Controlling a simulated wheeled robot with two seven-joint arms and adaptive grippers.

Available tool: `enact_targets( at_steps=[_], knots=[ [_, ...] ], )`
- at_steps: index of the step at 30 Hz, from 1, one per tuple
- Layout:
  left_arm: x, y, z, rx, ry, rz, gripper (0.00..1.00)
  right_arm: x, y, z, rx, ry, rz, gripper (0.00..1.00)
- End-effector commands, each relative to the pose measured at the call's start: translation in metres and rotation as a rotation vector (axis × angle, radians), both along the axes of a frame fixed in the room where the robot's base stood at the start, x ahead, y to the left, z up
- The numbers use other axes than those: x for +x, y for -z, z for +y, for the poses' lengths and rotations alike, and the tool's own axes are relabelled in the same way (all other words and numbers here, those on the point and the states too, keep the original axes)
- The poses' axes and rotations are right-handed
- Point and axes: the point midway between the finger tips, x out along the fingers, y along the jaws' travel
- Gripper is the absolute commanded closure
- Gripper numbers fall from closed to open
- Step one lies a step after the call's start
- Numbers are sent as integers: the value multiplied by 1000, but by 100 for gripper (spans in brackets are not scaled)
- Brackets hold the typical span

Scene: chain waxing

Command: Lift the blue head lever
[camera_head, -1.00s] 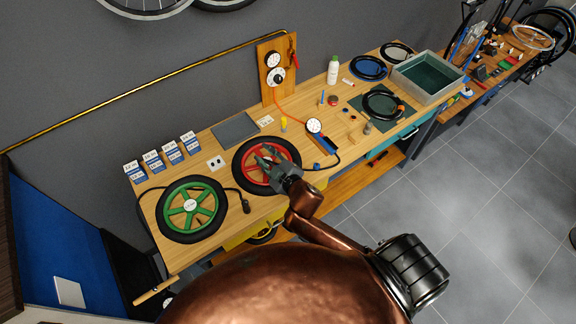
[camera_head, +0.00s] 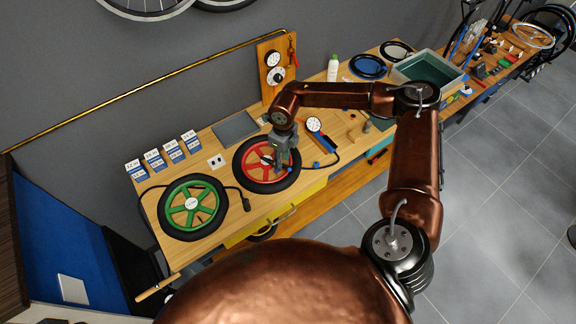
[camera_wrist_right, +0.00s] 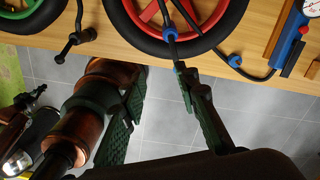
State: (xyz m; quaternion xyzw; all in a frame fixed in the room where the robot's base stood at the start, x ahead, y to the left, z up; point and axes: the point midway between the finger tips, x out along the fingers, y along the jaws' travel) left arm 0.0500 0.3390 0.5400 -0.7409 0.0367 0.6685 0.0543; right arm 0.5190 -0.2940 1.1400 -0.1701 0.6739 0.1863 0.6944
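The red-spoked wheel (camera_head: 252,168) lies on the bench; in the right wrist view its dark tyre (camera_wrist_right: 195,42) runs along the top. A blue collar (camera_wrist_right: 170,33) on a dark stem stands at the wheel's spokes, and a second blue piece (camera_wrist_right: 235,61) is on the hose outside the tyre. I cannot tell for certain which bears the lever. My right gripper (camera_head: 286,163) points down over the right side of the red wheel. In its wrist view the fingers (camera_wrist_right: 165,112) are apart with nothing visible between them. My left gripper does not show.
A green-spoked wheel (camera_head: 192,204) lies to the left. A blue gauge (camera_head: 315,128) is right of the red wheel, with its hose beside it. A black hose end (camera_head: 246,205) lies between the wheels. Small boxes (camera_head: 171,149) and a grey pad (camera_head: 235,128) stand behind.

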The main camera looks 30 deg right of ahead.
Motion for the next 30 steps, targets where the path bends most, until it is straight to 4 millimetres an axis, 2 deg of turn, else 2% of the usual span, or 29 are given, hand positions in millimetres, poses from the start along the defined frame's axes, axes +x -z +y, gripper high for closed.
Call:
enact_targets(
  at_steps=[2,5,18,22,30],
  knots=[
    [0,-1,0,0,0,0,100,2,-4,-17,-46,8,2,71],
    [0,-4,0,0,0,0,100,2,1,-25,-66,11,7,71],
    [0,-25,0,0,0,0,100,3,63,-25,-62,11,7,71],
    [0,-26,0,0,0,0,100,3,70,-25,-62,10,5,71],
    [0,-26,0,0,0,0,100,3,72,-25,-62,10,5,71]
  ],
)
